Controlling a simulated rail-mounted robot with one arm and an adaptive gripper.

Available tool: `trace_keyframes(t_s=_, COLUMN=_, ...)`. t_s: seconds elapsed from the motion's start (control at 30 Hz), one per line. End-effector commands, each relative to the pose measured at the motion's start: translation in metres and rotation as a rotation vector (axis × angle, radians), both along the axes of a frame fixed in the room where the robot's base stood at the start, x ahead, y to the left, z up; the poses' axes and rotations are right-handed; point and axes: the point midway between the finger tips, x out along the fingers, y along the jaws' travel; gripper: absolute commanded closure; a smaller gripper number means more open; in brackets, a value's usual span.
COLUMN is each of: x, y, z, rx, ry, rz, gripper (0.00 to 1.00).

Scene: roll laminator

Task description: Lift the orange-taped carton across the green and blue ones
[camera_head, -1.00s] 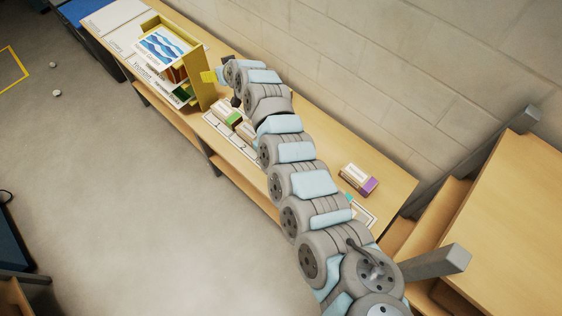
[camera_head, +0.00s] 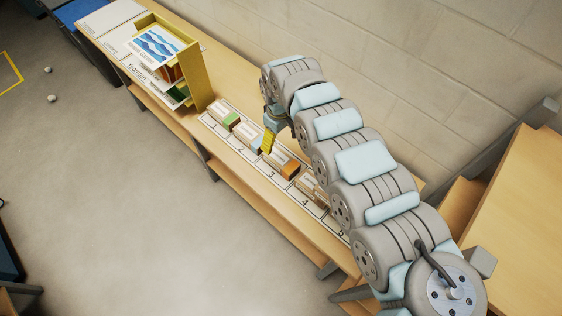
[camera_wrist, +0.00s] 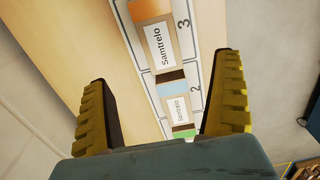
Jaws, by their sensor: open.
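The orange-taped carton (camera_head: 290,170) lies in slot 3 of a numbered strip; its orange end and label also show in the wrist view (camera_wrist: 160,42). The blue carton (camera_head: 256,147) is in slot 2, partly behind my gripper in the head view, and its blue tape shows in the wrist view (camera_wrist: 172,88). The green carton (camera_head: 232,120) is in slot 1; a bit of its green shows in the wrist view (camera_wrist: 184,133). My gripper (camera_wrist: 162,100) is open and empty above the row, its yellow fingers on either side of the cartons in the picture.
The numbered strip (camera_head: 243,152) runs along the bench's front edge. A yellow stand (camera_head: 196,82) with books and sheets is at the far left. A wall (camera_head: 400,70) runs behind the bench.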

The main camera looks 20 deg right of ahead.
Motion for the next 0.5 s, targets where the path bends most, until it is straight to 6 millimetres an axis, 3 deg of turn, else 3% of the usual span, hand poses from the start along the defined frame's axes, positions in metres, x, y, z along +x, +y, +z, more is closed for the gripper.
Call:
trace_keyframes(t_s=0.3, x=0.000, y=0.003, z=-0.059, rx=0.004, ry=0.001, rz=0.001, gripper=0.04)
trace_keyframes(t_s=0.5, x=0.002, y=0.001, z=-0.086, rx=0.002, ry=-0.005, rz=0.000, gripper=0.04)
